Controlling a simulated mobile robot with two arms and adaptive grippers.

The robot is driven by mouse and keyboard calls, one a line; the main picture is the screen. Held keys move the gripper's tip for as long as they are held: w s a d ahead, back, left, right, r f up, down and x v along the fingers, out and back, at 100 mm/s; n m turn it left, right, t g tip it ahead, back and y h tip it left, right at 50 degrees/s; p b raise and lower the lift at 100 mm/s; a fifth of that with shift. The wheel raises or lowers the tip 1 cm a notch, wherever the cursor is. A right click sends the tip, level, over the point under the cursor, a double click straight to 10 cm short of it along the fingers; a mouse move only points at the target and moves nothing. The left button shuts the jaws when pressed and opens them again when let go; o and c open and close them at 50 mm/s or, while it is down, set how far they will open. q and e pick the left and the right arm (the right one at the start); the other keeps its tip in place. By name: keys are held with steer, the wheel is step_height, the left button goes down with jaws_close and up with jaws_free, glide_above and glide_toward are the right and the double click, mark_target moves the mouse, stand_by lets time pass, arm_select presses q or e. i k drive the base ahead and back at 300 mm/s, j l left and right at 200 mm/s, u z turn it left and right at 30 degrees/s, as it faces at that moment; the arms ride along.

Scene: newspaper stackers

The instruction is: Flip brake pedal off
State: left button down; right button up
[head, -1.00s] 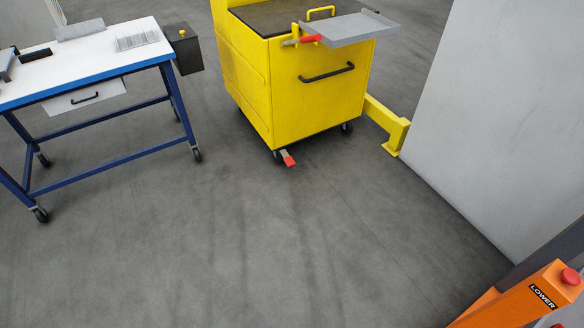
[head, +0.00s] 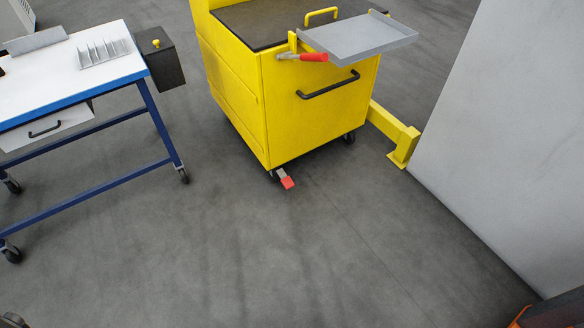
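The brake pedal (head: 287,182) is a small red tab on a grey metal lever. It sticks out low at the front corner caster of the yellow cart (head: 305,115), just above the floor. The pedal tilts downward toward me; I cannot tell from this whether it is on or off. Nothing touches it. Neither of my grippers shows clearly. A small dark piece cut off at the bottom left corner cannot be identified.
The cart carries a grey side tray (head: 360,37), a red-handled clamp (head: 312,57) and a black handle (head: 328,85). A blue-framed workbench (head: 120,75) stands left. A yellow floor bracket (head: 404,148) and a grey wall panel (head: 510,140) are right. The floor before the cart is clear.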

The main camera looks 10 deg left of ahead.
mark_target(287, 182)
steer(key=i+j+z, duration=0.2)
steer(key=i+j, duration=0.2)
steer(key=i, duration=0.25)
steer(key=i+j+z, duration=0.25)
steer(key=i+j, duration=0.3)
steer(key=i, duration=0.05)
